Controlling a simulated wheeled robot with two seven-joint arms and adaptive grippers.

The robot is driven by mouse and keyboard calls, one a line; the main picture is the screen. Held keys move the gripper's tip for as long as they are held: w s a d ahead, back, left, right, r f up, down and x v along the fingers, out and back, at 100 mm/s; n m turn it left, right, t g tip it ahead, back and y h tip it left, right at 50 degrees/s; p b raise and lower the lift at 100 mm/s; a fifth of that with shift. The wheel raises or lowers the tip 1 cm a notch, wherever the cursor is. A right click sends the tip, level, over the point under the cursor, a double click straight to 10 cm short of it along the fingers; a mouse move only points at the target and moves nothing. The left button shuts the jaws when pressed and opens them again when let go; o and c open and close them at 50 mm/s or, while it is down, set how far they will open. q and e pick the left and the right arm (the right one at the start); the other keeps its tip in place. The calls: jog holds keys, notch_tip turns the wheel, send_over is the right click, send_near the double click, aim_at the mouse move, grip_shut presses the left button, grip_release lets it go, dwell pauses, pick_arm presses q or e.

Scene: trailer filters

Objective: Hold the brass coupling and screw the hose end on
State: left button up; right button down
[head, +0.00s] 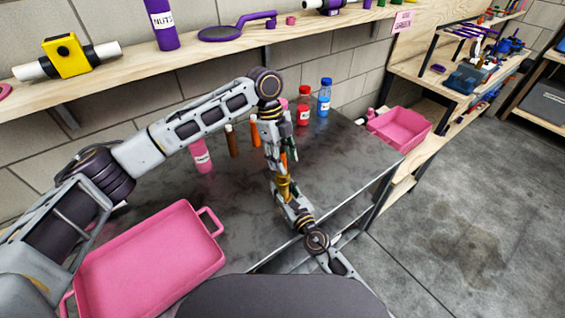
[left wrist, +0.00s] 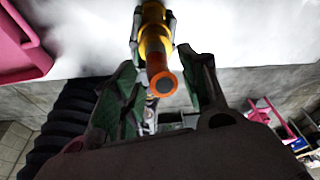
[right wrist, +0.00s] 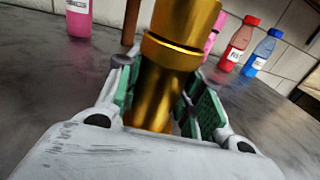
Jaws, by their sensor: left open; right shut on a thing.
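The brass coupling (right wrist: 165,90) is a shiny gold cylinder with a groove, upright between the fingers of my right gripper (right wrist: 160,95), which is shut on it. In the head view the coupling (head: 283,186) is above the middle-right of the dark table. An orange hose end (left wrist: 163,82) with a dark centre lines up with the brass in the left wrist view; whether it is threaded on cannot be told. My left gripper (left wrist: 160,85) is open, its fingers on either side of the orange end with gaps. In the head view it comes down from above the coupling.
A pink tray (head: 150,250) lies at the table's left. A pink bottle (head: 201,156), brown and orange sticks, a red bottle (head: 304,105) and a blue bottle (head: 324,97) stand toward the back. A pink bin (head: 400,125) is at the right. The table's right front is clear.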

pick_arm(q)
jog(key=shift+r, duration=0.8)
jog(key=shift+o, duration=0.7)
jog(key=shift+w+r, duration=0.15)
jog(key=shift+r, duration=0.25)
jog(key=r+n, duration=0.1)
jog(key=r, duration=0.1)
jog(key=r+n+t+y, duration=0.1)
jog(key=r, duration=0.1)
jog(key=r+n+t, duration=0.1)
jog(key=r+n, duration=0.1)
jog(key=r, duration=0.1)
jog(key=shift+d+r+y, duration=0.1)
jog(key=shift+d+y, duration=0.3)
jog(key=n, duration=0.2)
jog(key=a+n, duration=0.1)
jog(key=n, duration=0.1)
jog(key=shift+n, duration=0.3)
